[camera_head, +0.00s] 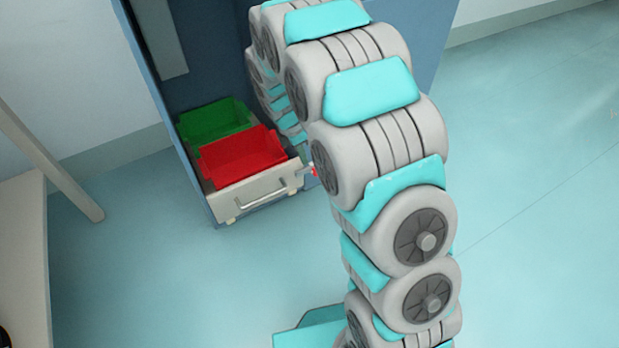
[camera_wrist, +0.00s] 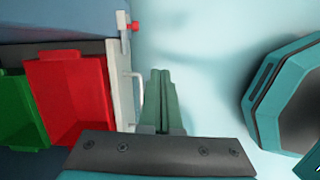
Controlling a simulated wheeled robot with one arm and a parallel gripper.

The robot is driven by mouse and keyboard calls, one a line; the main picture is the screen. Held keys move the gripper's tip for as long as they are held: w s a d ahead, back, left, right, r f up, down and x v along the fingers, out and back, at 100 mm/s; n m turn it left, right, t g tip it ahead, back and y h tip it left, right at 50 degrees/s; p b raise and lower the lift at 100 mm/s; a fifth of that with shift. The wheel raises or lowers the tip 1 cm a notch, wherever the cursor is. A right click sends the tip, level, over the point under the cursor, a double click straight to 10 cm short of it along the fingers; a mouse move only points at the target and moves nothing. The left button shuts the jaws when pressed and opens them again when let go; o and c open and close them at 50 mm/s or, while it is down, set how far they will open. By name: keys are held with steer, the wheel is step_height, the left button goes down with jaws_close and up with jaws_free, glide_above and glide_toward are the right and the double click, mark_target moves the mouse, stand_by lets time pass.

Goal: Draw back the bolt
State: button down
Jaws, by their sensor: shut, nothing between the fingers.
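The bolt (camera_wrist: 125,27) is a small grey metal piece with a red knob (camera_wrist: 134,26), at the far end of the drawer front in the wrist view. In the head view the red knob (camera_head: 314,171) shows at the right end of the drawer front, partly against my arm.
A bar handle (camera_head: 262,194) sticks out from the drawer front. A red bin (camera_head: 240,155) and a green bin (camera_head: 213,121) sit in the drawer. The blue cabinet (camera_head: 150,45) stands behind. A table (camera_head: 22,260) is at the left. Floor to the right is clear.

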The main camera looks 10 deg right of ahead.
steer(key=w+a+f+n, duration=0.2)
steer(key=w+f+n, duration=0.1)
steer(key=f, duration=0.3)
steer(key=shift+w+b, duration=0.35)
steer(key=shift+b, duration=0.05)
steer(key=w+d+f+b, duration=0.2)
steer(key=d+f, duration=0.3)
steer(key=f, duration=0.5)
steer(key=shift+w+d+f, duration=0.15)
steer(key=shift+w+d, duration=0.1)
steer(key=shift+w, duration=0.15)
